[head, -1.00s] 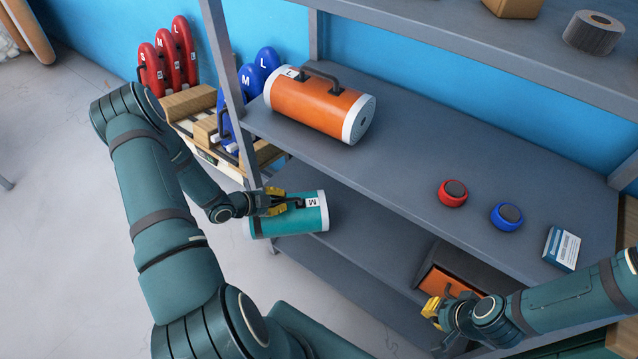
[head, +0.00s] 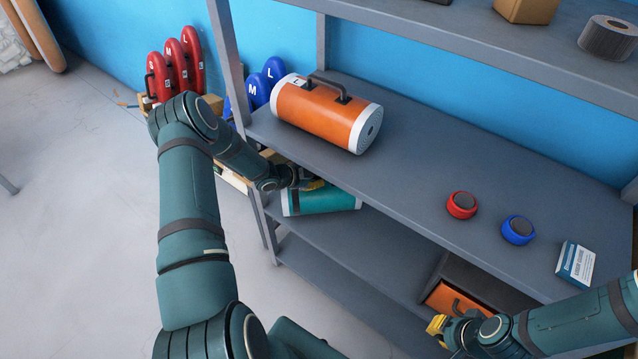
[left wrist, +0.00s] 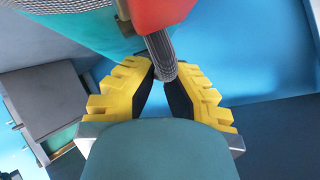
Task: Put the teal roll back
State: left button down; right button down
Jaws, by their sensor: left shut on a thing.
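The teal roll (head: 328,202), with white end bands, lies on its side at the left end of the shelf below the orange roll; its upper part is partly hidden by the upper shelf board and my gripper. My left gripper (head: 312,185) is shut on its handle. In the left wrist view the yellow fingers of that gripper (left wrist: 162,85) close around the dark grey handle (left wrist: 161,57). I cannot tell whether the roll rests on the shelf. My right gripper (head: 438,326) is at the lower right, by the shelf front; its opening is unclear.
An orange roll (head: 325,112) lies on the upper shelf (head: 420,160), with red tape (head: 461,205), blue tape (head: 518,230) and a small box (head: 575,263) further right. A dark bin (head: 465,275) stands lower right. A shelf post (head: 228,70) rises left, beside red boards (head: 178,65).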

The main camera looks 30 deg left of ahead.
aim_at(320, 190)
pick_arm(q)
jog(key=shift+w, duration=0.55)
jog(key=shift+s+f+b, duration=0.1)
jog(key=shift+f+b, duration=0.5)
jog(key=shift+f, duration=1.15)
jog(key=c, duration=1.1)
grip_release()
jog(key=shift+c, duration=0.2)
